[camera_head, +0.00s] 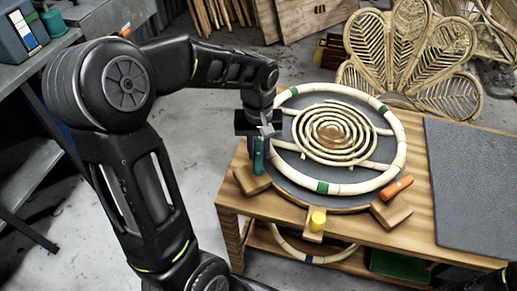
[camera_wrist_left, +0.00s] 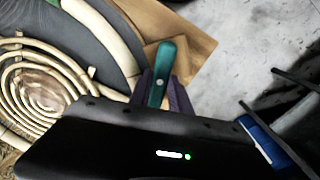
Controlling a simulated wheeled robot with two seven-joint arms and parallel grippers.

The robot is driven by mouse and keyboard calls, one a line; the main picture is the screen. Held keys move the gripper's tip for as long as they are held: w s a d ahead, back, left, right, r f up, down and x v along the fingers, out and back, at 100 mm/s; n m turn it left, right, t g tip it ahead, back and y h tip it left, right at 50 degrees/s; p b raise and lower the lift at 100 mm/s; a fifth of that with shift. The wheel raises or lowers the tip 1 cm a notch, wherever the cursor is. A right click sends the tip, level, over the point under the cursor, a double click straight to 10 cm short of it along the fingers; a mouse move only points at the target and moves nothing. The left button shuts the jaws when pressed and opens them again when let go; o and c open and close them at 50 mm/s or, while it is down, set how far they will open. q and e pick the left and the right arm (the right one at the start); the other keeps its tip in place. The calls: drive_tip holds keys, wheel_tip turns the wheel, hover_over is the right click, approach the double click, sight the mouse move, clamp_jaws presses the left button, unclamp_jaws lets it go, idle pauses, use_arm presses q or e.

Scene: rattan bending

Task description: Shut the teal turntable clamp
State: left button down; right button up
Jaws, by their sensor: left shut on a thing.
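The teal turntable clamp (camera_head: 258,160) stands at the left edge of the round dark turntable (camera_head: 268,176), on a wooden block. It also shows in the left wrist view as a teal lever (camera_wrist_left: 165,58) with a pale pin. My left gripper (camera_head: 259,140) reaches down over the clamp; in the left wrist view its two dark fingers (camera_wrist_left: 162,92) sit on either side of the lever and are shut on it. The lower part of the clamp is partly hidden in the head view. My right gripper is not in view.
A rattan ring with a spiral (camera_head: 333,134) lies on the turntable. An orange clamp (camera_head: 397,187) and a yellow clamp (camera_head: 318,220) sit on its rim. A dark mat (camera_head: 475,185) covers the wooden table's right side. A petal-shaped rattan back (camera_head: 410,60) stands behind.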

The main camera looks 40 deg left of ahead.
use_arm(q)
drive_tip(key=m, duration=0.6)
drive_tip(key=shift+m, duration=0.3)
drive_tip(key=m, duration=0.5)
drive_tip(key=shift+m+p, duration=0.35)
drive_tip(key=shift+m, duration=0.05)
drive_tip(key=c, duration=1.2)
unclamp_jaws()
drive_tip(key=shift+r, duration=0.15)
wheel_tip(320, 180, up, 8)
drive_tip(key=shift+f, duration=0.2)
drive_tip(key=shift+f, duration=0.1)
